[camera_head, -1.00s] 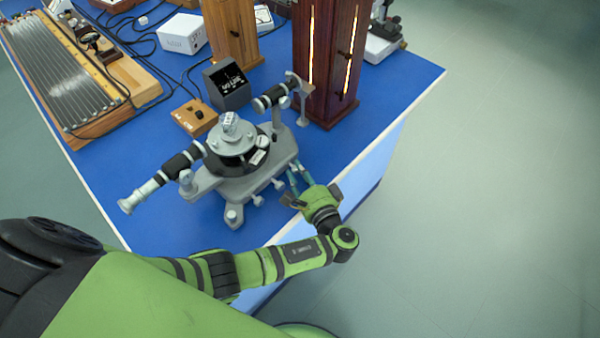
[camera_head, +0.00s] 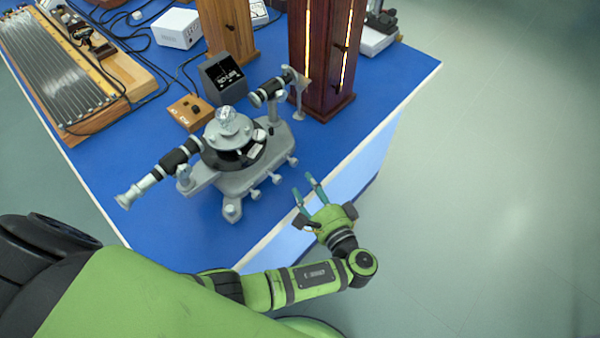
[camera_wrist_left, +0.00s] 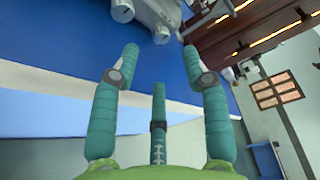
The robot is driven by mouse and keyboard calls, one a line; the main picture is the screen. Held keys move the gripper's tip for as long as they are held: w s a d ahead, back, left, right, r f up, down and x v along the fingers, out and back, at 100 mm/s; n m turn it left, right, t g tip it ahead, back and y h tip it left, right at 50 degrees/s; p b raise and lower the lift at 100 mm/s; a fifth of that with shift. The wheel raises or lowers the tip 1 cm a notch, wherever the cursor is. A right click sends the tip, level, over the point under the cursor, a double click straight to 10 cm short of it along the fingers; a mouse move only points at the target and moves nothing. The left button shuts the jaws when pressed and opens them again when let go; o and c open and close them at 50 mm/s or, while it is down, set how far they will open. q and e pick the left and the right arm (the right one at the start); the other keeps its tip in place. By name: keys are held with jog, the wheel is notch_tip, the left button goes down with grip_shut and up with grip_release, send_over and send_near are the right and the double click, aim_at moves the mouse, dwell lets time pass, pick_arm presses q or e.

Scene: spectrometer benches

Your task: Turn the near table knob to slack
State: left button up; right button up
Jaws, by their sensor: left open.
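The grey spectrometer (camera_head: 240,150) stands on the blue bench top, with its round table (camera_head: 228,128) in the middle and a telescope (camera_head: 160,172) reaching to the lower left. Several small grey knobs stick out along its near right side, among them one at the front (camera_head: 255,194), one in the middle (camera_head: 276,179) and one farther back (camera_head: 293,161). I cannot tell which one is the near table knob. My left gripper (camera_head: 304,184) is open and empty, right of these knobs and apart from them, by the bench edge. Its spread fingers also show in the left wrist view (camera_wrist_left: 160,52).
A dark wooden lamp housing (camera_head: 325,60) with glowing slits stands behind. A small display box (camera_head: 223,78) and a wooden switch box (camera_head: 190,112) sit behind the spectrometer. The bench's right edge (camera_head: 370,140) runs beside my gripper, with open floor beyond.

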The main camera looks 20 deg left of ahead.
pick_arm(q)
jog(key=shift+v, duration=2.05)
